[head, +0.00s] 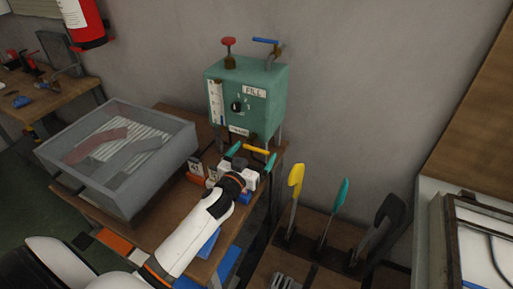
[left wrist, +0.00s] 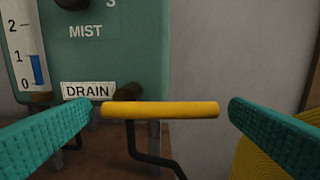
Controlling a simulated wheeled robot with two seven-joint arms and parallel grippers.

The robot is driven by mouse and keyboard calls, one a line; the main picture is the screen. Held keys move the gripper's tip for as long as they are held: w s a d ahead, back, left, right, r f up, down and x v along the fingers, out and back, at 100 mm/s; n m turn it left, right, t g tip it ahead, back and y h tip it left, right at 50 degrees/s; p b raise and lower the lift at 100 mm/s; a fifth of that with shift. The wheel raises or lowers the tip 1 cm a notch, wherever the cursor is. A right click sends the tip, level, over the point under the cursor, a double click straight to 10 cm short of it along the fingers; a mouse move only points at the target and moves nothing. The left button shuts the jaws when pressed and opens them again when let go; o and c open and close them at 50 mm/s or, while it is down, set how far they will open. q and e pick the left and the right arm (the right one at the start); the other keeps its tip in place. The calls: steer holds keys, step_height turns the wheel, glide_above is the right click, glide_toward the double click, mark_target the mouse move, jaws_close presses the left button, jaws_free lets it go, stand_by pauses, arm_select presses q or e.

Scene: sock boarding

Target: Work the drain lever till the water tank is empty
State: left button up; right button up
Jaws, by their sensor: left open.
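The green water tank (head: 249,95) stands on legs on the wooden bench against the wall. The DRAIN label (left wrist: 87,91) shows low on the tank in the left wrist view. The gauge (left wrist: 25,50) there has a blue column near the 1 mark. The yellow-handled drain lever (left wrist: 160,110) sticks out below the tank; it also shows in the head view (head: 257,149). My left gripper (left wrist: 160,115) is open, with one green finger on each side of the yellow handle and gaps between. My right gripper is not in view.
A grey tray (head: 118,158) with socks and a ribbed board stands left of the tank. Upright levers with yellow, teal (head: 334,205) and black handles stand to the right. A red and a blue handle (head: 265,41) top the tank.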

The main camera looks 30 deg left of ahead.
arm_select(q)
steer(key=shift+w+a, duration=0.1)
steer(key=shift+w, duration=1.1)
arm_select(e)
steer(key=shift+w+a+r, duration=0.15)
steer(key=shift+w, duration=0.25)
